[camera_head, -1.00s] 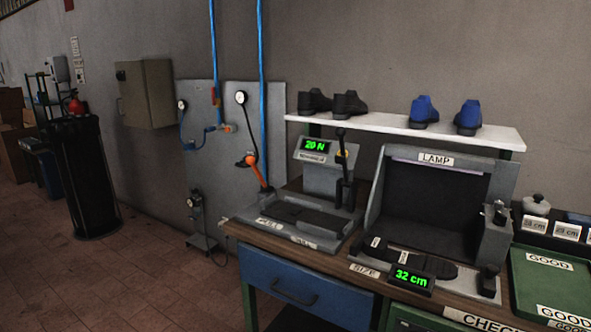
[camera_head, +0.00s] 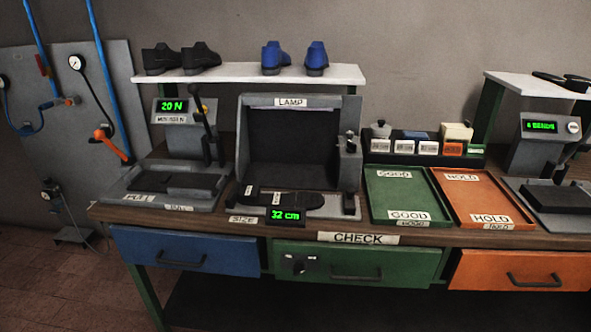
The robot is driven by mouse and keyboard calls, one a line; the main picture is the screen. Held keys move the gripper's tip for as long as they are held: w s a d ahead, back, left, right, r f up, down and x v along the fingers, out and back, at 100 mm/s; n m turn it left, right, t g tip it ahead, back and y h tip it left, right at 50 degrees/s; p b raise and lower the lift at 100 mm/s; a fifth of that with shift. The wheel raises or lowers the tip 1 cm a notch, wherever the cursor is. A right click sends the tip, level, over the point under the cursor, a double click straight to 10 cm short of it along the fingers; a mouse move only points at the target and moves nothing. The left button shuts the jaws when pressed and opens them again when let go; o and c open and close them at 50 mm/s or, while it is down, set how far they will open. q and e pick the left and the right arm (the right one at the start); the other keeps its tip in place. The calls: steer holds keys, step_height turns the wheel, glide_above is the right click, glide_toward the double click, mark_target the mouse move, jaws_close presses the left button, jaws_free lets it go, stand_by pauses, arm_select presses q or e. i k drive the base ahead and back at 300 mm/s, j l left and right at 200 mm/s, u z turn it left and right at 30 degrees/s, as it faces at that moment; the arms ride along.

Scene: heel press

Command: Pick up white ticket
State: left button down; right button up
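Several small white labelled cards (camera_head: 404,147) stand along the front of a dark rack at the back of the bench, behind the green and orange trays. Their print is too small to read surely. An orange card (camera_head: 452,148) and a green one (camera_head: 476,149) stand to their right. I cannot tell which white piece is the white ticket. Small white pieces also lie on the dark sole (camera_head: 290,198) in the lamp station. Neither of my grippers is in view.
A green GOOD tray (camera_head: 395,181) and an orange HOLD tray (camera_head: 490,182) look empty. The lamp booth (camera_head: 292,101), a press reading 20 N (camera_head: 172,106) and a 32 cm display (camera_head: 285,216) stand left. Shelves hold shoes above. Drawers (camera_head: 185,250) line the bench front.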

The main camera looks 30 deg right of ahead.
mark_target(379, 146)
steer(key=z, duration=1.5)
